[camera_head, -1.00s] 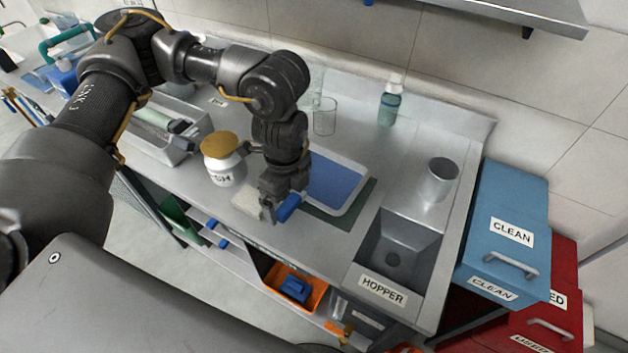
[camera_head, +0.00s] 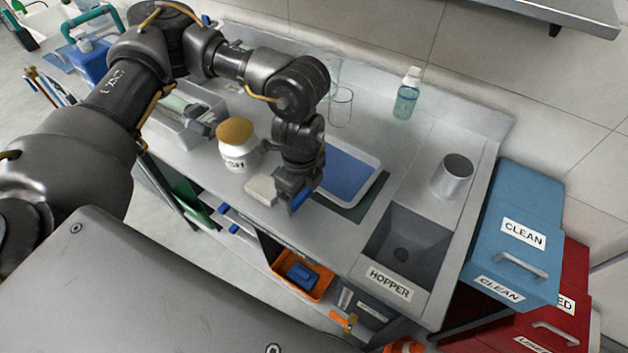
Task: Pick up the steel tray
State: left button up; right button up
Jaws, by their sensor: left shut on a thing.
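A shallow tray with a pale metal-like rim (camera_head: 377,176) and a blue floor lies on a dark green mat (camera_head: 374,205) on the counter. A deeper grey tray (camera_head: 212,108) with several things in it stands further left; I cannot tell for sure which one is the steel tray. My left gripper (camera_head: 296,196) is at the near left corner of the blue-floored tray and hides that corner. My right gripper is out of view.
A white jar (camera_head: 238,157) with a tan lid and a pale block (camera_head: 262,189) stand left of my gripper. A glass (camera_head: 341,106), a bottle (camera_head: 407,95) and a steel cup (camera_head: 454,176) stand behind and right. The hopper sink (camera_head: 405,245) is at right.

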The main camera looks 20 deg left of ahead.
pick_arm(q)
jog(key=shift+r, duration=0.15)
jog(key=shift+r, duration=0.25)
notch_tip(320, 180, up, 2)
jog(key=shift+w+r, duration=0.1)
jog(key=s+a+r+p, duration=0.1)
jog(key=s+r+p, duration=0.9)
jog(key=s+p, duration=0.4)
jog(key=p, duration=0.5)
jog(key=shift+a+p, duration=0.15)
jog(key=shift+p, duration=0.2)
jog(key=shift+s, duration=0.1)
